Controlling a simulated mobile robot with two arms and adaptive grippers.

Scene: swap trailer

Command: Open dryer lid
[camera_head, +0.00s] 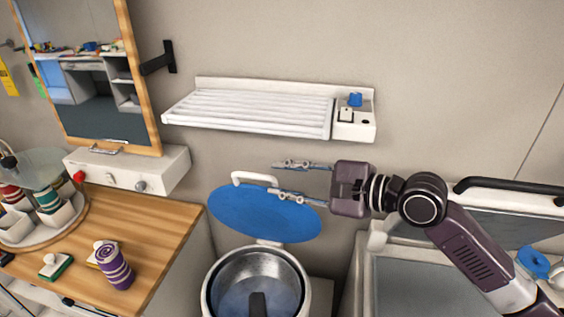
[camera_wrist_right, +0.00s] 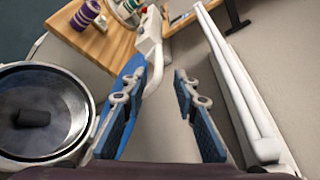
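The dryer is a round metal drum (camera_head: 257,285) with a dark piece inside; it also shows in the right wrist view (camera_wrist_right: 75,108). Its blue disc lid (camera_head: 250,217) stands raised behind the drum opening, with a white handle (camera_head: 236,178) at its upper edge. My right gripper (camera_head: 279,178) is open and empty, its fingers pointing left, near the handle and the lid's upper right. In the right wrist view my gripper (camera_wrist_right: 157,80) has a clear gap between its fingers; the lid's blue edge (camera_wrist_right: 133,64) passes by the left finger. My left gripper is not in view.
A white slatted rack (camera_head: 255,108) with a blue knob (camera_head: 355,99) is on the wall above my right gripper. A wooden counter (camera_head: 150,225) at the left holds a purple striped roll (camera_head: 114,266). A glass-topped unit (camera_head: 420,285) stands at the right.

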